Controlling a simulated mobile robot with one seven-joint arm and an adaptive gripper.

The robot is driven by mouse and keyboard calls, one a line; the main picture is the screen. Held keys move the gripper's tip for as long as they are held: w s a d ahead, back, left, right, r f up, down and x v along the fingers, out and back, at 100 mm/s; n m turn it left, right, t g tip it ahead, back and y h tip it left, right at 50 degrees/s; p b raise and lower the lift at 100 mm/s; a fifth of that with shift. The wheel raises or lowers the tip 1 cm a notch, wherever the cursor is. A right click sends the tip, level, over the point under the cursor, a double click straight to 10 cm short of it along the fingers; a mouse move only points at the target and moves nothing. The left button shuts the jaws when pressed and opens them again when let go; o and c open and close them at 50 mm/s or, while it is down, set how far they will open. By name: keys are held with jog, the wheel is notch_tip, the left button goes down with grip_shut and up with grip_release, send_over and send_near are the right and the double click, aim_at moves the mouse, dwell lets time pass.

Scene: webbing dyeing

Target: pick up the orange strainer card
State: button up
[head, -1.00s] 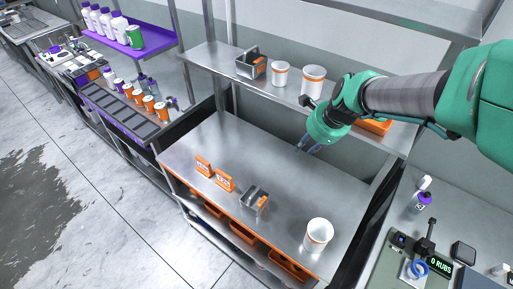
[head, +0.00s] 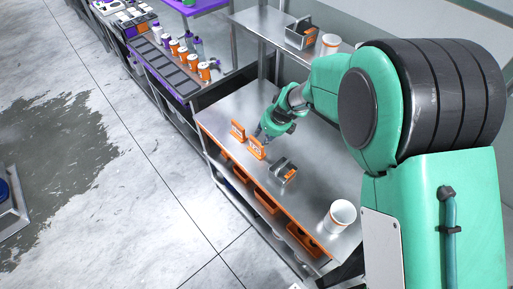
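Two small orange cards stand upright near the front left edge of the steel table (head: 318,157). One is the left card (head: 238,131) and the other is the right card (head: 256,149). Their lettering is too small to read, so I cannot tell which is the strainer card. My gripper (head: 263,133) points down just behind the right card, close to its top edge. I cannot tell whether it touches the card. The fingertips are small and partly merged with the card, so their opening is unclear.
A grey metal holder (head: 284,172) stands right of the cards. Orange bins (head: 267,201) sit below the front edge. A shelf with another grey holder (head: 301,34) is behind.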

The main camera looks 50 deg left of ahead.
aim_at(258, 144)
jog(key=shift+f, duration=0.1)
jog(key=shift+b+x, duration=0.75)
jog(key=shift+x, duration=3.4)
jog(key=shift+f, duration=0.1)
jog(key=shift+b+x, duration=0.65)
jog(key=shift+x, duration=1.9)
jog(key=shift+w+a, duration=0.1)
grip_shut()
